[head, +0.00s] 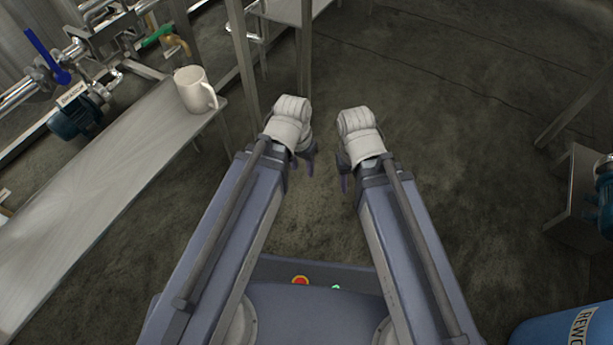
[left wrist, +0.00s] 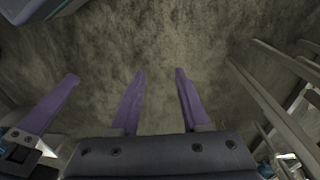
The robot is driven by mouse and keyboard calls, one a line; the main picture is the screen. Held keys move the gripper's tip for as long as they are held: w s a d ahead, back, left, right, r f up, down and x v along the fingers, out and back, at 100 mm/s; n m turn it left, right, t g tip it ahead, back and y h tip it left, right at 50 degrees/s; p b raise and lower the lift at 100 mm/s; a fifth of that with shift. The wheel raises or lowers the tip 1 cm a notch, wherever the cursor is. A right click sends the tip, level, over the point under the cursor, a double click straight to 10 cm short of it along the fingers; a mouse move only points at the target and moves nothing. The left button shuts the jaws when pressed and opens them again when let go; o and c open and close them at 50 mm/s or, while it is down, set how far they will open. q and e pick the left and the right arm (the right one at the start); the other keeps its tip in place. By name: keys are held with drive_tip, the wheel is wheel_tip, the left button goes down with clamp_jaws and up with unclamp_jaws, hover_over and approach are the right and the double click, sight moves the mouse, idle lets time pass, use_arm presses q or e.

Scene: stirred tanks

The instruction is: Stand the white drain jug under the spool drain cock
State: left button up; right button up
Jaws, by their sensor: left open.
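The white jug (head: 191,91) stands upright near the far right end of a steel bench (head: 110,170) in the head view, its handle to the right. Just behind it is a brass cock (head: 178,44) with a green handle (head: 157,36); no label marks it as the spool drain cock. My left gripper (head: 308,165) hangs over the floor, right of the bench and apart from the jug. Its purple fingers stand apart and empty in the left wrist view (left wrist: 160,90). My right gripper (head: 345,182) hangs beside it; its finger gap is hidden.
A blue-handled valve (head: 46,55), pipework and a teal motor (head: 75,118) line the bench's far left side. A steel post (head: 243,60) rises right of the jug. A blue drum (head: 570,328) stands at lower right. The floor between is clear.

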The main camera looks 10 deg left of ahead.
use_arm(q)
drive_tip(key=s, duration=0.1)
drive_tip(key=s+d+y, duration=0.1)
drive_tip(key=s+g+y, duration=0.1)
drive_tip(key=shift+s+d, duration=0.25)
drive_tip(key=shift+d, duration=0.1)
drive_tip(key=shift+r, duration=0.1)
